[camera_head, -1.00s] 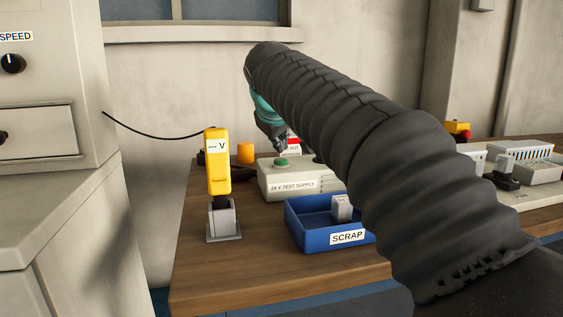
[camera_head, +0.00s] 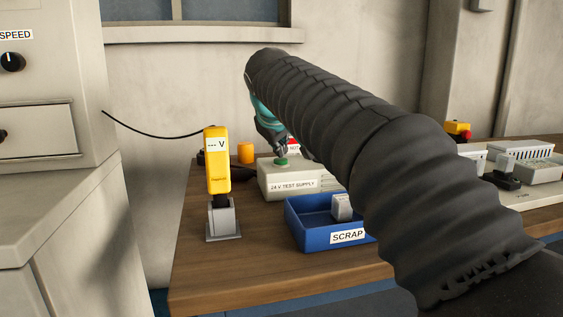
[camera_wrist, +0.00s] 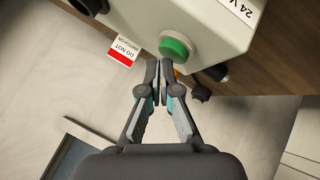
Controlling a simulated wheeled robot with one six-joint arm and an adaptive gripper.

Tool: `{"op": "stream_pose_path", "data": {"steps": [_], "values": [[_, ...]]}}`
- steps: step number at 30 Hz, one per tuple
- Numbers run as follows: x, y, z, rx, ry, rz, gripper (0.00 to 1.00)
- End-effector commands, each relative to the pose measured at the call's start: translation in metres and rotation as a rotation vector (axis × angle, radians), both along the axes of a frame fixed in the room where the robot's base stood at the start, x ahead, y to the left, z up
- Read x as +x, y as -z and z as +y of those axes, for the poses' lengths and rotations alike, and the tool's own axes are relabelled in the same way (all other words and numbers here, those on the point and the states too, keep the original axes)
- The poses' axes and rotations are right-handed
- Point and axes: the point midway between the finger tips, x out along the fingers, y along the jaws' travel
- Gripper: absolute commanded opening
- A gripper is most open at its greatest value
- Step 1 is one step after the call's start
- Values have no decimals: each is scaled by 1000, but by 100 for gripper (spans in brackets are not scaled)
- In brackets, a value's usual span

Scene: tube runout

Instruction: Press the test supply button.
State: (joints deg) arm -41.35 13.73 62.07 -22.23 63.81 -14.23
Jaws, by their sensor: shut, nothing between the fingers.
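The 24 V test supply box (camera_head: 290,182) is grey-white and stands on the wooden bench. Its green button (camera_head: 281,162) is on the top; it also shows in the wrist view (camera_wrist: 175,46). My gripper (camera_head: 281,152) is shut and empty, with its fingertips just above the button in the head view. In the wrist view my fingertips (camera_wrist: 160,64) lie right beside the button's lower edge. I cannot tell whether they touch it.
A yellow voltage tester (camera_head: 217,165) stands in a grey holder at the left. A blue scrap tray (camera_head: 308,234) holding a grey part is in front of the box. A red and white "do not" tag (camera_wrist: 123,52) is beside the box. An orange cylinder (camera_head: 245,152) stands behind.

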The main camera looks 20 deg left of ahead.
Motion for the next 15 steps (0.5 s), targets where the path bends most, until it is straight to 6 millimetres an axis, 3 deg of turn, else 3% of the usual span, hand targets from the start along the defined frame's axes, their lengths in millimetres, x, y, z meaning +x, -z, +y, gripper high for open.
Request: {"op": "stream_pose_path", "data": {"steps": [15], "values": [[0, 6, 0, 0, 0, 0, 0]]}}
